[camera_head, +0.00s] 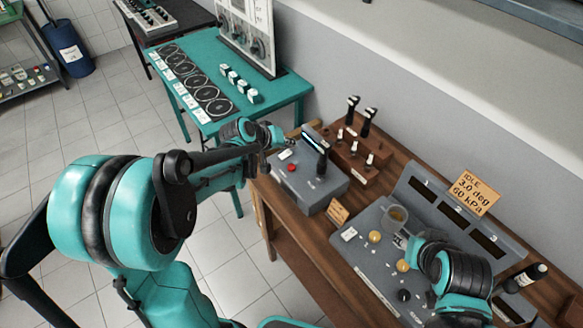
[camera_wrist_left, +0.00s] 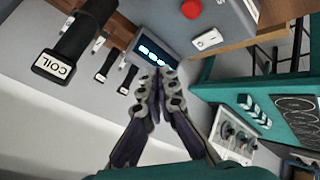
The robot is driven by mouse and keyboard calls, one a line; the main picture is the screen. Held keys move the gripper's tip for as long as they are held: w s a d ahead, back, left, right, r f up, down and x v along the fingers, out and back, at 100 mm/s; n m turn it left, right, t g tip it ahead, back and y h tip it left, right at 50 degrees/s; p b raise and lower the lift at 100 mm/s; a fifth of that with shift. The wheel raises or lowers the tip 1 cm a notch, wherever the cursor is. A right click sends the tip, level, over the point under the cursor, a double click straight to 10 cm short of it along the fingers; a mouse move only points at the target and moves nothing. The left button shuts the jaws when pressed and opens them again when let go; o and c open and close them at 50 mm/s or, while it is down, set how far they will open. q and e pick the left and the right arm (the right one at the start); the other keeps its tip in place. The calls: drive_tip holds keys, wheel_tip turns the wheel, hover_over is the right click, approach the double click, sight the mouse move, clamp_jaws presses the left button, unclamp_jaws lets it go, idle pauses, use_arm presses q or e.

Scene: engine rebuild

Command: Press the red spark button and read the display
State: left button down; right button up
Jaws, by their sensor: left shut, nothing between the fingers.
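The red spark button (camera_head: 292,168) is on top of a grey box (camera_head: 318,186) on the wooden bench. It also shows at the top of the left wrist view (camera_wrist_left: 191,9). A small display (camera_head: 314,137) stands at the box's back edge. In the left wrist view it is lit with cyan characters (camera_wrist_left: 153,53), too small to read. My left gripper (camera_head: 278,134) is shut and empty, beside the display and away from the button. Its fingertips (camera_wrist_left: 158,72) appear just in front of the display in the wrist view.
A wooden rack (camera_head: 350,148) with black-handled parts stands behind the box. A grey console (camera_head: 372,250) with knobs and a cup (camera_head: 397,215) is to the right. A teal table (camera_head: 285,92) stands behind my left arm.

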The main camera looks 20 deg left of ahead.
sight(290, 168)
use_arm(q)
wheel_tip(290, 168, down, 8)
drive_tip(key=b, duration=0.6)
idle(1.1)
drive_tip(key=shift+f+b, duration=0.3)
drive_tip(key=shift+f, duration=0.05)
drive_tip(key=shift+f+b, duration=0.45)
idle(0.6)
drive_tip(key=shift+r, duration=0.1)
drive_tip(key=shift+r+p, duration=0.7)
drive_tip(key=shift+r, duration=0.1)
wheel_tip(290, 168, up, 5)
drive_tip(key=p, duration=0.4)
drive_tip(key=shift+r, duration=0.1)
